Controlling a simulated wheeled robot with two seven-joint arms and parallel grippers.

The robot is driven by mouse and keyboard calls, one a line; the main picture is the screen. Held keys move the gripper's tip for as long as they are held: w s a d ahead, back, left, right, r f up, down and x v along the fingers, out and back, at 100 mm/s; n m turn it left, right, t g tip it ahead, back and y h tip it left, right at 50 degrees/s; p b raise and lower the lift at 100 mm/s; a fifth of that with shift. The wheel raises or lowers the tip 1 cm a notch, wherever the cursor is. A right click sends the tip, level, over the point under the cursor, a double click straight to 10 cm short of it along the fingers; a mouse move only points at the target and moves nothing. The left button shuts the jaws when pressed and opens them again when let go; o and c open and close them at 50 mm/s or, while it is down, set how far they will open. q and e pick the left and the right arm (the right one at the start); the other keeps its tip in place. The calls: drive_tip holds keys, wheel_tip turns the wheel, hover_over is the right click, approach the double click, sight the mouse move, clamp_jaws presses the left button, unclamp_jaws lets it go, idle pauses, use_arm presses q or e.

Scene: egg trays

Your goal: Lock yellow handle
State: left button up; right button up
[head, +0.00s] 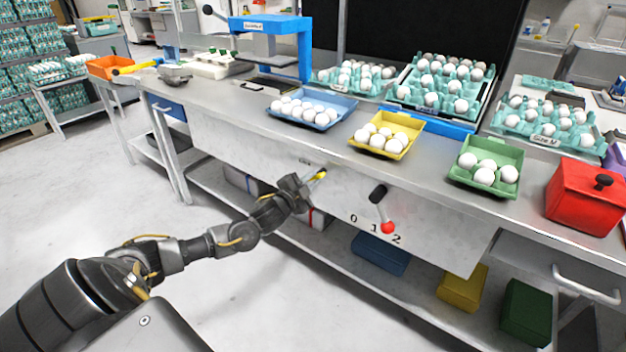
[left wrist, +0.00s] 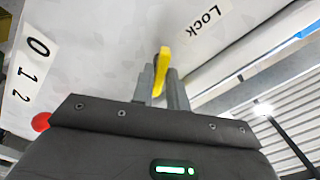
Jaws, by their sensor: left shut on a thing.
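The yellow handle (head: 318,175) sits on the white front panel of the bench, below the tabletop edge. My left gripper (head: 303,184) is at the handle and shut on it. In the left wrist view the yellow handle (left wrist: 162,66) stands between the two grey fingers of my left gripper (left wrist: 160,84). A label reading "Lock" (left wrist: 208,20) is on the panel beside the handle. The handle's base is partly hidden by the fingers. My right gripper is in neither view.
Above are blue (head: 345,108), yellow (head: 415,124) and green (head: 512,156) egg trays and a red box (head: 588,196). Open floor lies left.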

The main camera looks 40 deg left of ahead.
use_arm(q)
drive_tip(key=m, duration=0.3)
drive_tip(key=shift+m, duration=0.4)
drive_tip(key=m, duration=0.3)
drive_tip(key=shift+r, duration=0.1)
drive_tip(key=o, duration=0.8)
drive_tip(key=shift+c, duration=0.2)
drive_tip(key=shift+s+p, duration=0.1)
drive_tip(key=shift+p, duration=0.2)
drive_tip(key=shift+s+p, duration=0.9)
drive_tip(key=shift+s, duration=0.45)
drive_tip(key=shift+s+p, duration=1.1)
drive_tip(key=shift+s, duration=0.95)
